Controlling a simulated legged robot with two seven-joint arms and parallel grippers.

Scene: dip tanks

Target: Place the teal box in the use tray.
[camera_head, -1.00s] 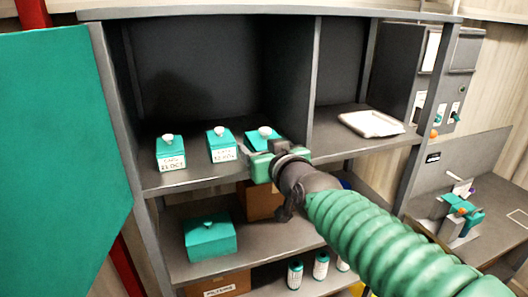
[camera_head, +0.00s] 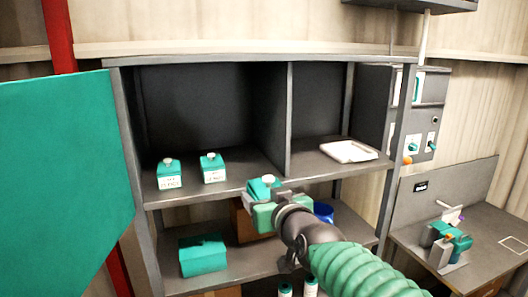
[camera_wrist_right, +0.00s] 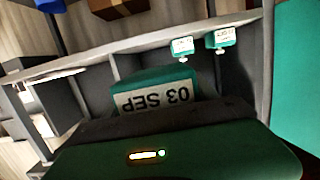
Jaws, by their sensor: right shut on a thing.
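My right gripper (camera_head: 268,206) is shut on a teal box (camera_head: 262,186) with a pale knob. It holds the box just in front of the upper shelf's front edge, clear of the shelf. In the right wrist view the held teal box (camera_wrist_right: 158,88) shows a white label reading "03 SEP", upside down in the picture. A shallow white tray (camera_head: 348,151) lies on the upper shelf in the right bay and looks empty. My left gripper is not in view.
Two similar teal boxes (camera_head: 168,174) (camera_head: 212,168) stand in the left bay. A divider (camera_head: 287,120) separates the bays. A larger teal box (camera_head: 202,256) and a blue container (camera_head: 323,211) are on the shelf below. A teal panel (camera_head: 65,180) stands at left.

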